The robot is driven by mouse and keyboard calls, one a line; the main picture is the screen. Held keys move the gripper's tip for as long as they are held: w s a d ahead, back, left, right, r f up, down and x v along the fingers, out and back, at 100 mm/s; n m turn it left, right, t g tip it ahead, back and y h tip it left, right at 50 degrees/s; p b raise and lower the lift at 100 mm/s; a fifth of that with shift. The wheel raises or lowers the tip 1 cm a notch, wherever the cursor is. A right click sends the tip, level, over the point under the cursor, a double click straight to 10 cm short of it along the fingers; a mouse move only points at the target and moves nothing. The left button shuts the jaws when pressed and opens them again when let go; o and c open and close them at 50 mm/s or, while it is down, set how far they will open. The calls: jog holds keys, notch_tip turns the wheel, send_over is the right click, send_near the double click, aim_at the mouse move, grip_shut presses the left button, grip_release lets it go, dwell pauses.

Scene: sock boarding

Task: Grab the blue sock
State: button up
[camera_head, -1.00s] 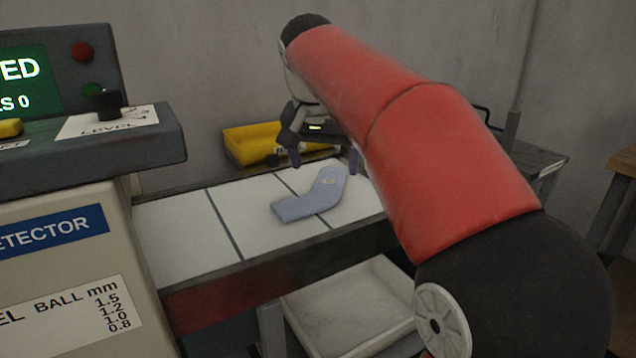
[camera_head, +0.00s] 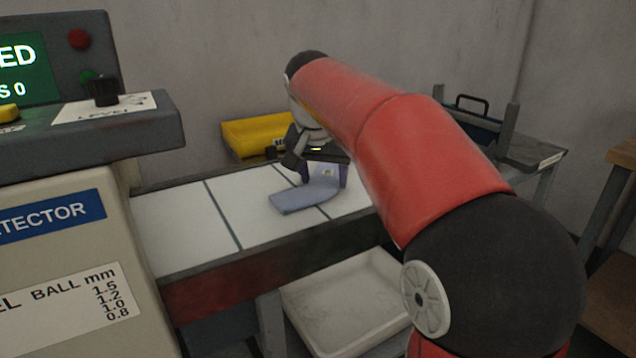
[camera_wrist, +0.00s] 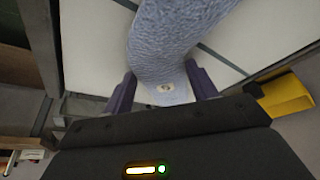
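The blue sock (camera_head: 306,197) lies on the white belt, a pale blue bent shape with a small round mark near its upper end. My gripper (camera_head: 324,178) is down over the sock's upper end in the head view. In the wrist view, the gripper (camera_wrist: 162,92) has its two purple fingers apart, one on each side of the sock (camera_wrist: 172,40). Gaps show between the fingers and the fabric, so the gripper is open around it. Whether the fingertips touch the belt is hard to tell.
The white belt (camera_head: 180,228) with dark cross lines runs beside the detector housing (camera_head: 60,250). A yellow bin (camera_head: 255,135) stands behind it. A white tray (camera_head: 345,310) sits below the belt's front edge. A dark toolbox-like case (camera_head: 470,128) with a handle is at the right.

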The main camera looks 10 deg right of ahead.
aim_at(323, 182)
jog(key=c, duration=0.4)
notch_tip(323, 182, up, 20)
jog(key=p, duration=0.3)
jog(key=shift+p, duration=0.35)
